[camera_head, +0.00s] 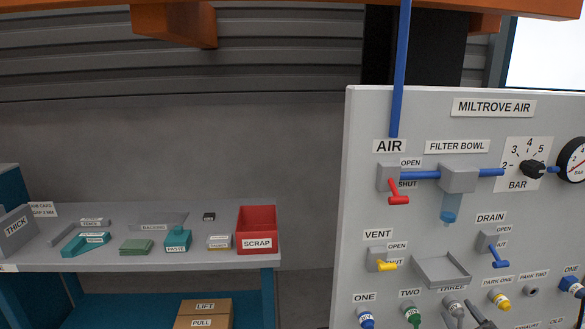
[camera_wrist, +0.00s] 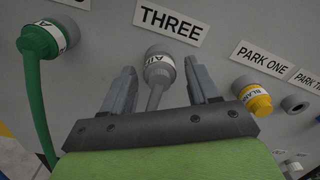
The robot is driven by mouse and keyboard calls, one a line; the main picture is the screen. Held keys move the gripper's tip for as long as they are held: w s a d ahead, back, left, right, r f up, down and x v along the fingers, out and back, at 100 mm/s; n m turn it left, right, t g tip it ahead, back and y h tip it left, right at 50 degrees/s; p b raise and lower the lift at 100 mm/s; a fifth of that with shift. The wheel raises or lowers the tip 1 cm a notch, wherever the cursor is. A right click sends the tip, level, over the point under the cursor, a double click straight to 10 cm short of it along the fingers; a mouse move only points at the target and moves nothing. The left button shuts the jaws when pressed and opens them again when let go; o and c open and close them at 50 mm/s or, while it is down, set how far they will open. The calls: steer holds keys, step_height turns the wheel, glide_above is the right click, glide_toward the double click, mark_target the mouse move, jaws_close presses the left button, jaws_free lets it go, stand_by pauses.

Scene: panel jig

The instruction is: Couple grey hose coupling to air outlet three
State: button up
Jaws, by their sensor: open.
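In the wrist view the grey hose coupling (camera_wrist: 159,68) sits at the panel directly below the THREE label (camera_wrist: 170,19), with its grey hose (camera_wrist: 155,97) running down toward my gripper. I cannot tell whether it is fully seated, and the outlet behind it is hidden. My gripper (camera_wrist: 160,76) is open, with one finger on each side of the coupling and hose. Gaps show between the fingers and the coupling. In the head view the grey coupling (camera_head: 455,308) shows small near the panel's lower edge.
A green hose coupling (camera_wrist: 40,40) with its hose is left of my gripper. A yellow blank (camera_wrist: 252,95) at PARK ONE is close to the right finger. An empty port (camera_wrist: 295,103) is beyond it. A grey tray (camera_head: 442,271) juts out above outlet three.

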steer(key=shift+c, duration=0.2)
jaws_close()
steer(key=shift+w+r, duration=0.1)
stand_by(0.4)
